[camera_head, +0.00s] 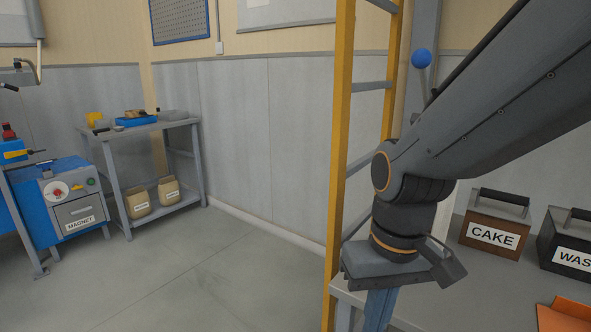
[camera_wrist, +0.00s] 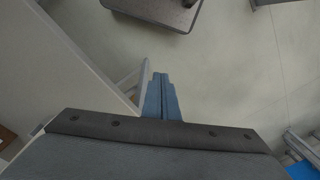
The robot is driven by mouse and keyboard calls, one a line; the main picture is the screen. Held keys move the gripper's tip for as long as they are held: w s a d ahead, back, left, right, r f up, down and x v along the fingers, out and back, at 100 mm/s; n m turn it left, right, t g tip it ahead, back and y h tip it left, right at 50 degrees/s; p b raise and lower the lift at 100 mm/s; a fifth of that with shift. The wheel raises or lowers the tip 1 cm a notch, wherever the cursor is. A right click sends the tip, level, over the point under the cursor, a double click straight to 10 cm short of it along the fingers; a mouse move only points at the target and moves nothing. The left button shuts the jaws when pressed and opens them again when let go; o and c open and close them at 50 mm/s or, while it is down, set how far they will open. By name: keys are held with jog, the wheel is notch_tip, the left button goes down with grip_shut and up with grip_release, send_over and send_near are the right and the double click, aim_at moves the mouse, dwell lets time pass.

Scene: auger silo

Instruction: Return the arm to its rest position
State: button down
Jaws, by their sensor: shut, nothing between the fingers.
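My arm reaches in from the upper right in the head view and bends down at the wrist. My gripper (camera_head: 378,312) points downward, with its blue-grey fingers together and nothing visible between them. Its fingertips are cut off by the bottom edge of the head view. The wrist view also shows the shut fingers (camera_wrist: 161,97) at the middle, over the floor. The gripper is beside the front left edge of a grey bench (camera_head: 400,300), close to a yellow ladder.
The yellow ladder (camera_head: 340,160) stands just left of my wrist. A brown CAKE box (camera_head: 494,236) and a dark box (camera_head: 568,245) sit on the bench, with an orange tray (camera_head: 563,316) in front. A blue MAGNET machine (camera_head: 66,200) and shelf table (camera_head: 150,127) stand left. The middle floor is clear.

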jog(key=d+r+m+p, duration=0.2)
jog(key=d+r+p, duration=0.5)
jog(key=p, duration=0.6)
jog(key=shift+s+h+p, duration=0.2)
jog(key=shift+h+p, duration=0.1)
jog(key=shift+p, duration=0.1)
dwell(0.4)
